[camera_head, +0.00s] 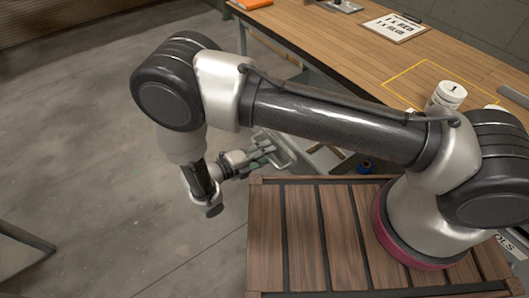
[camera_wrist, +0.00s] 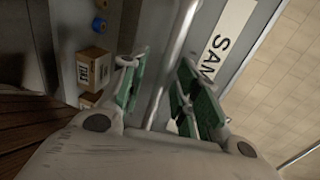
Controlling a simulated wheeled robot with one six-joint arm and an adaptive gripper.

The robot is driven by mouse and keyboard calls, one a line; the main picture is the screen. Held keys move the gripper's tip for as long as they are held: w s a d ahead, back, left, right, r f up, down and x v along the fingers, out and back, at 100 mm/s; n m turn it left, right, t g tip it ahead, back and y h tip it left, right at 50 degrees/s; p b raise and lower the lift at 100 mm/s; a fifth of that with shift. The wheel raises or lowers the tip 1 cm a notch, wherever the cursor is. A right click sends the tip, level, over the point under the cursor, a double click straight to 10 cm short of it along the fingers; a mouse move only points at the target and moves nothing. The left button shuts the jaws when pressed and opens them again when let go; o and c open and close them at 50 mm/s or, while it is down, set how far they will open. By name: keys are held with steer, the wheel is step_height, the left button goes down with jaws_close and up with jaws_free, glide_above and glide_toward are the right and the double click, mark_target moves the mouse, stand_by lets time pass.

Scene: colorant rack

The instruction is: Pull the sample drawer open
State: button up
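The sample drawer front (camera_wrist: 203,28) is grey, with a white label (camera_wrist: 228,42) reading "SAM", cut off in the wrist view. A pale bar handle (camera_wrist: 178,45) runs steeply down between the two green-padded fingers of my gripper (camera_wrist: 165,92). The fingers are apart, with a gap visible on each side of the bar, so the gripper is open around it. In the head view my gripper (camera_head: 262,154) is small, beside the pale handle loop (camera_head: 284,146) below the bench. My arm hides part of the cabinet, and I cannot tell how far the drawer stands out.
A cardboard box (camera_wrist: 93,68) and blue rolls (camera_wrist: 100,26) sit left of the handle in the wrist view. A wooden bench (camera_head: 310,32) stands behind, with a sign (camera_head: 395,27) and a white can (camera_head: 449,95) marked 1. The floor (camera_head: 90,170) at left is mostly clear.

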steer(key=v, duration=1.2)
stand_by(0.3)
